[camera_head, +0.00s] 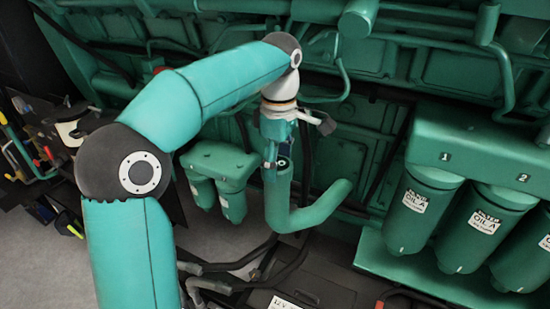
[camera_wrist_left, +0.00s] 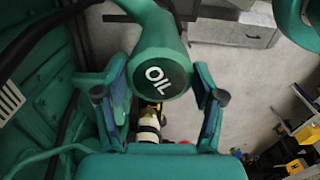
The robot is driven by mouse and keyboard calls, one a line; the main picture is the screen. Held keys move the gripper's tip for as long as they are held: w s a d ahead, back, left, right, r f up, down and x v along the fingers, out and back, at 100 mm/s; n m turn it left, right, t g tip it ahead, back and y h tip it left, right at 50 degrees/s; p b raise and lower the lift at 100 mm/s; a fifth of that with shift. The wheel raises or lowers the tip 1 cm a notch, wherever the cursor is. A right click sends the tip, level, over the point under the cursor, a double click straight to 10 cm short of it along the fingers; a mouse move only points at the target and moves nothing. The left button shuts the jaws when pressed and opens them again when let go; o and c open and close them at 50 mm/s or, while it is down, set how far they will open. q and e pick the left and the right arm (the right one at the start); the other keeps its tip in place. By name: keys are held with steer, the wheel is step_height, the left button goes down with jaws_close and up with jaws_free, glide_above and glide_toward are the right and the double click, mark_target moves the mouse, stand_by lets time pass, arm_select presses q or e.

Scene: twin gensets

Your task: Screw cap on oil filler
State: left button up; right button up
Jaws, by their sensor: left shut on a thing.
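My left gripper (camera_head: 277,166) points down at the top of the upright green oil filler pipe (camera_head: 316,208), which bends to the right lower down. In the left wrist view the round dark cap (camera_wrist_left: 164,80) marked OIL faces the camera, between the fingertips of my left gripper (camera_wrist_left: 163,92). The gripper is shut on the cap. The filler pipe (camera_wrist_left: 150,22) runs away behind the cap, and the cap sits at its mouth. How far the cap is threaded is hidden. My right gripper is not in view.
Green oil filters (camera_head: 422,210) hang under a numbered housing (camera_head: 470,150) on the right. Two smaller filters (camera_head: 231,200) hang left of the pipe. The green engine block (camera_head: 430,60) fills the back. A dark battery (camera_head: 290,290) and hoses lie below; grey floor is open at lower left.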

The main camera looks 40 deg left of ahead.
arm_select(q)
steer(key=m+p, duration=0.1)
steer(key=m, duration=0.2)
steer(key=shift+s+r, duration=0.1)
steer(key=shift+r, duration=0.05)
steer(key=shift+m+p, duration=0.3)
steer(key=shift+m, duration=0.4)
steer(key=shift+m+p, duration=0.35)
steer(key=shift+m, duration=0.25)
steer(key=shift+m+p, duration=0.4)
steer(key=shift+m, duration=1.3)
